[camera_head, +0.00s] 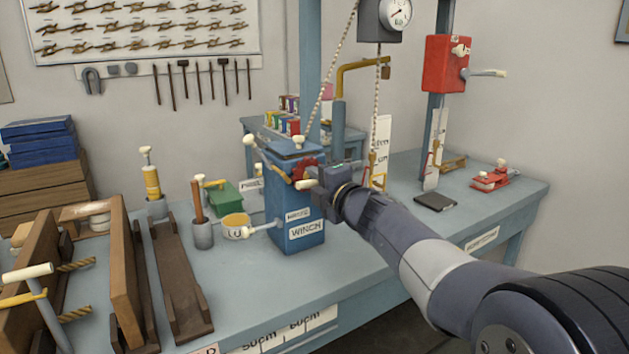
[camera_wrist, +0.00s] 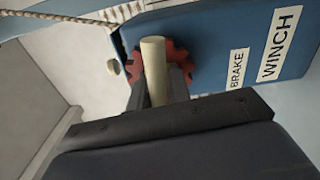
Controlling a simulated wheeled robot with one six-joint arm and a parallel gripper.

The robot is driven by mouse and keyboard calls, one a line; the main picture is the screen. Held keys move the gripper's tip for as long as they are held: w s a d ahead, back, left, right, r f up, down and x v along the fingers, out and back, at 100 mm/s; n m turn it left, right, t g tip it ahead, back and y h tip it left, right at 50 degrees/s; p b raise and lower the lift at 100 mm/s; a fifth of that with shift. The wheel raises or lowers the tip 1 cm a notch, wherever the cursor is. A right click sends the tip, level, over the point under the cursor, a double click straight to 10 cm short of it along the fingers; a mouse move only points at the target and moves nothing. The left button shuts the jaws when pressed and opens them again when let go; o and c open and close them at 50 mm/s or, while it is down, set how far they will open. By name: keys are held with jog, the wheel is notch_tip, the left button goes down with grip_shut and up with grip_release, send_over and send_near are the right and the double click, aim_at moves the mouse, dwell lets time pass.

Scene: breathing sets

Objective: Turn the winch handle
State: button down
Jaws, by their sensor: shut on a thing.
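The blue winch box (camera_head: 284,205) stands upright on the bench, with a WINCH label on its front. It also fills the upper right of the wrist view (camera_wrist: 215,40). A red toothed wheel (camera_head: 304,168) sits at its upper right side and shows behind the handle in the wrist view (camera_wrist: 181,63). The cream winch handle grip (camera_head: 305,184) lies at my gripper (camera_head: 320,182). In the wrist view the grip (camera_wrist: 153,65) stands between the dark fingers (camera_wrist: 156,92), which are shut on it. Its lower end is hidden by the gripper.
A rope (camera_head: 335,65) rises from the winch. A red box with a lever (camera_head: 446,64) is on a post at right. My arm spans the bench's front right.

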jog(key=c, duration=1.4)
grip_release()
jog(key=shift+s, duration=0.1)
jog(key=v, duration=1)
jog(key=shift+s+d, duration=0.25)
jog(key=shift+d, duration=0.05)
jog(key=x, duration=1.1)
jog(key=shift+s, duration=0.1)
